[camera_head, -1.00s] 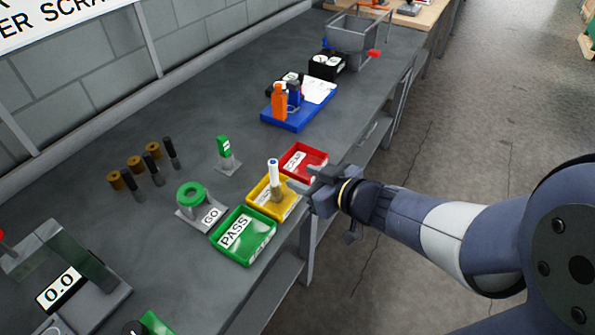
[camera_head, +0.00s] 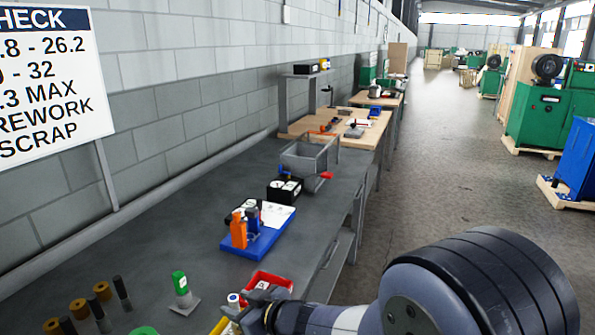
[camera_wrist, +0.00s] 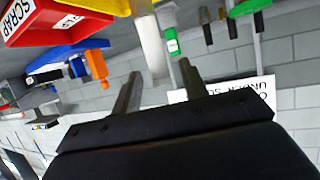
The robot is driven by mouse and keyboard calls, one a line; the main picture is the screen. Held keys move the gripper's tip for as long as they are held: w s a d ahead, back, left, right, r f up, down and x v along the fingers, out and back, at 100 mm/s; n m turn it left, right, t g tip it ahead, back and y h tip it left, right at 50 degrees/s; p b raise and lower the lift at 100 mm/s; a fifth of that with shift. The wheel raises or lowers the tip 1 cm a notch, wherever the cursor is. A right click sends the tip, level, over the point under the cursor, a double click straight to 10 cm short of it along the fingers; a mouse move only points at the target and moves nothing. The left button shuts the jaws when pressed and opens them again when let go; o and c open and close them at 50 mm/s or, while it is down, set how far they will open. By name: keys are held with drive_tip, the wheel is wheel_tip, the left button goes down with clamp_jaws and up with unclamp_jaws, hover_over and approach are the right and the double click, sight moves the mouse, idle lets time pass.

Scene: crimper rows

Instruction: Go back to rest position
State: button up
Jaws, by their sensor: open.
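My gripper (camera_head: 257,301) is low in the head view, close beside the red and yellow bins at the bench's front edge. In the wrist view its two fingers (camera_wrist: 158,82) are spread with nothing held between them. A pale cylindrical piece (camera_wrist: 150,48) rises from the yellow bin (camera_wrist: 112,5) beyond the fingers. Its white and blue top (camera_head: 233,299) shows just left of my gripper in the head view, where its lower part is hidden.
The red bin (camera_head: 262,279) sits by my gripper. The aisle (camera_head: 440,200) at right is open floor.

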drive_tip(key=shift+w+a+f+b, duration=0.35)
drive_tip(key=shift+w+a+f, duration=0.35)
drive_tip(key=shift+a+f, duration=0.25)
drive_tip(key=shift+d+r+p, duration=0.1)
drive_tip(key=shift+r+p, duration=0.75)
drive_tip(key=shift+r, duration=1.05)
